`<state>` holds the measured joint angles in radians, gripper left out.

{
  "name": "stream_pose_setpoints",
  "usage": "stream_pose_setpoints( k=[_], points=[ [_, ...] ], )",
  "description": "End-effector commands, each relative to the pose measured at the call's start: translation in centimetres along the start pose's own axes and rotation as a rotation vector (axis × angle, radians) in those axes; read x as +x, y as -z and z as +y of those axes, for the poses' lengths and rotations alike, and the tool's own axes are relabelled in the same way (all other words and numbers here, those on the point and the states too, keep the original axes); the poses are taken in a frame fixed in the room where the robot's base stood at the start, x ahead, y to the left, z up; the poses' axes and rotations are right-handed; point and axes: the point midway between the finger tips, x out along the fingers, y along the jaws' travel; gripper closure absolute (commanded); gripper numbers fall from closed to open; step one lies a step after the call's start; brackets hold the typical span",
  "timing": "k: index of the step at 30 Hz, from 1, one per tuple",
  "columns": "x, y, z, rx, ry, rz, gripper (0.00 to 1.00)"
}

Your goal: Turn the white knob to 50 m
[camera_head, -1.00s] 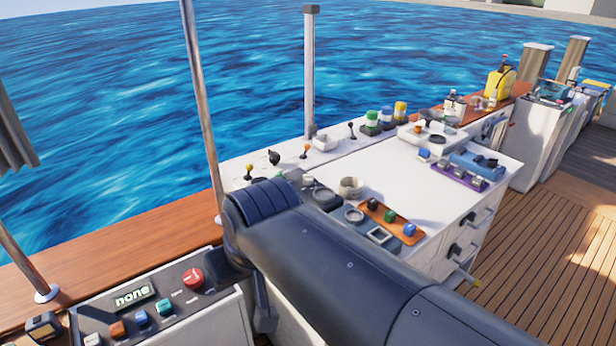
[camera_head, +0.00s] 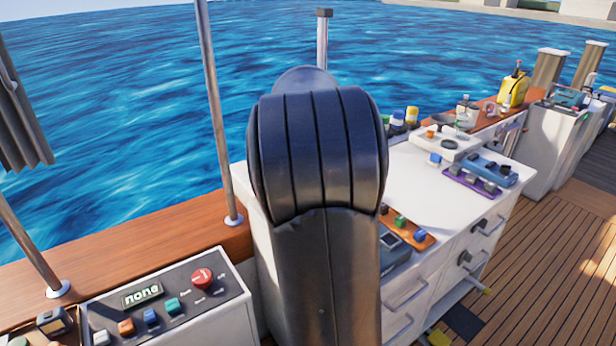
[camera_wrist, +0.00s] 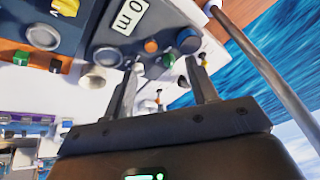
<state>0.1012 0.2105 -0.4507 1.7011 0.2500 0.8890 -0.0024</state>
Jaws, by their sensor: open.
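My gripper (camera_wrist: 160,75) is open and empty. Its left fingertip is below and right of the pale knob, apart from it in the picture. In the head view my arm hides the gripper and this panel.
A larger whitish knob (camera_wrist: 43,37) is on a blue panel at the wrist view's left. A metal post (camera_head: 217,120) stands left of my arm.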

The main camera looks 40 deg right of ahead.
Motion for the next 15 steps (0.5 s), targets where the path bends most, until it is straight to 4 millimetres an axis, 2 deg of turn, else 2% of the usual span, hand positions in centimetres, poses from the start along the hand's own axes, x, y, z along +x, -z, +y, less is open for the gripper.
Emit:
stream_pose_setpoints(
  k=[1, 6, 10, 15],
  points=[
    [1.4, 1.5, 0.9, 0.019, -0.025, 0.001, 0.47],
    [5.2, 5.9, 3.7, 0.068, -0.101, 0.019, 0.47],
    [7.5, 8.3, 5.6, 0.089, -0.151, 0.032, 0.47],
    [9.3, 10.0, 6.8, 0.099, -0.189, 0.042, 0.47]
  ],
)
